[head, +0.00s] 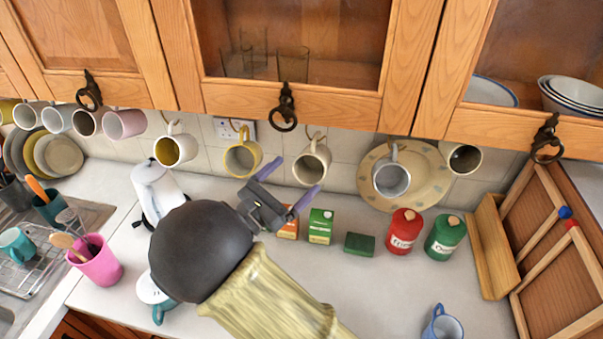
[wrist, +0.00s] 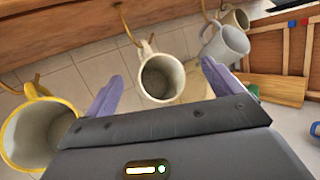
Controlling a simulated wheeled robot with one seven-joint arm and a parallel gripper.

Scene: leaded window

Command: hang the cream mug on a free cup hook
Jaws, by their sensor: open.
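The cream mug (head: 312,162) hangs by its handle under the cabinet, mouth facing out. A brass hook (wrist: 128,28) meets its handle in the wrist view. My gripper (head: 289,181) is open and empty, in front of and slightly below the mug in the head view. In the wrist view the cream mug (wrist: 160,78) sits beyond and between the two purple fingers, with no clear contact. A yellow mug (head: 242,158) hangs to its left and a grey-white mug (head: 391,180) to its right. I cannot make out a clearly free hook.
More mugs hang along the cabinet, including a white one with yellow inside (head: 175,150). A red canister (head: 403,232), green canister (head: 445,238) and small boxes stand on the counter below. A kettle (head: 155,185) stands left; a blue mug (head: 442,325) is at front right.

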